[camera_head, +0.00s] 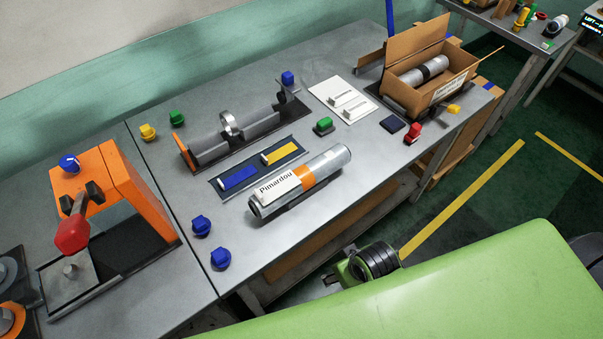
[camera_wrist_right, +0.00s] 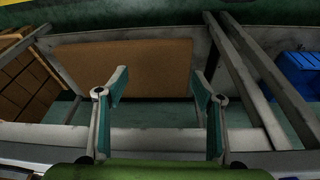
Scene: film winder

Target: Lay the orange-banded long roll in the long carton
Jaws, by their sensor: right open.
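The orange-banded long roll (camera_head: 329,165) is silver with an orange band and a white printed label. It lies slantwise near the front edge of the bench, with no gripper on it. The long carton (camera_head: 424,99) stands open at the back right end of the bench. A silver roll with a black band (camera_head: 422,72) lies in it. My right gripper (camera_wrist_right: 160,92) is open and empty in the right wrist view, with its two fingers apart. It faces a brown panel below bench level. My left gripper is not in view.
A winder fixture (camera_head: 232,138), a tray with blue and yellow blocks (camera_head: 248,167) and white cards (camera_head: 343,99) lie behind the roll. Small blue knobs (camera_head: 202,226) stand left of it. A red-handled orange press (camera_head: 108,180) stands at the left. A red-topped block (camera_head: 413,133) stands before the carton.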

